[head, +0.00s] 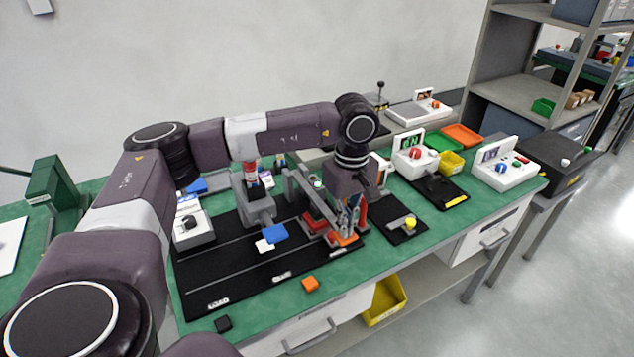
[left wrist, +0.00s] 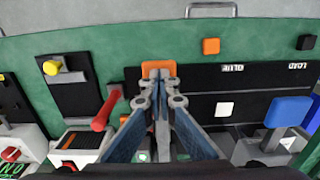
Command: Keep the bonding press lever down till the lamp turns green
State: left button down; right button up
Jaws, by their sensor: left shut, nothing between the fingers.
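My left gripper (head: 347,232) is shut and empty, pointing down. Its fingertips are at an orange lever pad (head: 343,240) on the black mat. In the left wrist view the closed fingertips (left wrist: 157,80) overlap this orange pad (left wrist: 158,66); I cannot tell whether they touch it. A grey press frame (head: 308,195) stands beside the gripper, partly hidden by my arm. A small green spot (head: 318,183), perhaps the lamp, shows on top of it. A red handle (left wrist: 106,108) stands left of the fingers in the wrist view. My right gripper is out of view.
A blue paddle (head: 275,233) on a grey fixture and a white square (head: 264,246) lie left of the gripper. A yellow knob (head: 410,223) on a black plate is to the right. A loose orange block (head: 310,284) lies near the table's front edge.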

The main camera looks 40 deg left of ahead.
pick_arm(q)
notch_tip(320, 180, up, 9)
jog(key=a+p, duration=0.1)
jog(key=p, duration=0.4)
jog(key=shift+w, duration=0.3)
dwell(0.4)
notch_tip(320, 180, up, 13)
jog(key=a+p, duration=0.1)
jog(key=p, duration=0.7)
jog(key=shift+w+p, duration=0.2)
jog(key=shift+p, duration=0.15)
jog(key=shift+a, duration=0.1)
dwell(0.4)
